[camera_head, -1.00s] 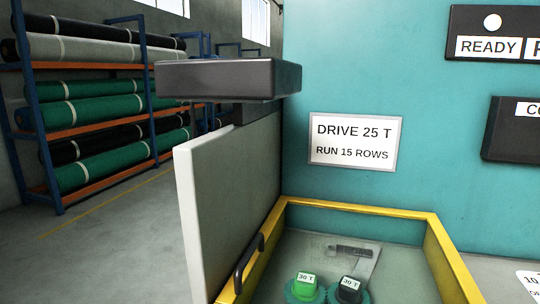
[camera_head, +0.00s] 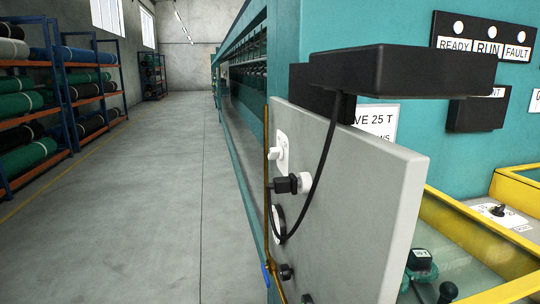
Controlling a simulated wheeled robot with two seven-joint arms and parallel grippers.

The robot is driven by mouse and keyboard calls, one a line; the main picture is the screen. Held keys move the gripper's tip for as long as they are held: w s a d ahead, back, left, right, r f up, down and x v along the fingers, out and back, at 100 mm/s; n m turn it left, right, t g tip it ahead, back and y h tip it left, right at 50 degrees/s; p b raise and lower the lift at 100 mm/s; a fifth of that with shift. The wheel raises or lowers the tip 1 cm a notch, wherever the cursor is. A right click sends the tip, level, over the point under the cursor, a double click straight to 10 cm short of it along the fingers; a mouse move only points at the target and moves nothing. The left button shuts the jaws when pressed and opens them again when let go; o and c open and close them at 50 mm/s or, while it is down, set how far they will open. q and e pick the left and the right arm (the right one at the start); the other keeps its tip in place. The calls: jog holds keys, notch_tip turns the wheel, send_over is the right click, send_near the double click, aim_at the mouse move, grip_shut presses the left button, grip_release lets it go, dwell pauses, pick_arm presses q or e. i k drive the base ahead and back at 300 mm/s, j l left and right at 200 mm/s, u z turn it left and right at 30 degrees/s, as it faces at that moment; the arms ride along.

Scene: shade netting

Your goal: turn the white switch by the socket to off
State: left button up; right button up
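The white switch (camera_head: 279,150) sits on a white plate near the left edge of a light grey panel (camera_head: 375,200) in the head view. I see it at a steep angle, and its position cannot be read surely. Just below it is the socket (camera_head: 304,183), with a black plug (camera_head: 284,185) in or against it. A black cable (camera_head: 322,165) runs from the plug area up toward a dark box. Neither of my grippers is in view.
The dark box (camera_head: 400,70) juts out above the panel. A yellow pipe with a blue-handled valve (camera_head: 266,274) runs beside the panel's left edge. A yellow-framed tray (camera_head: 475,240) lies to the right. The aisle floor (camera_head: 150,190) at left is clear.

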aim_at(274, 153)
jog(key=i+j+z, duration=0.35)
jog(key=j, duration=0.25)
jog(key=i+j+z, duration=0.15)
jog(key=i+j, duration=0.15)
jog(key=i+j+z, duration=0.2)
jog(key=j, duration=0.25)
jog(key=i+j+z, duration=0.15)
jog(key=j, duration=0.25)
jog(key=i+j+z, duration=0.2)
jog(key=j, duration=0.25)
jog(key=k+l, duration=0.05)
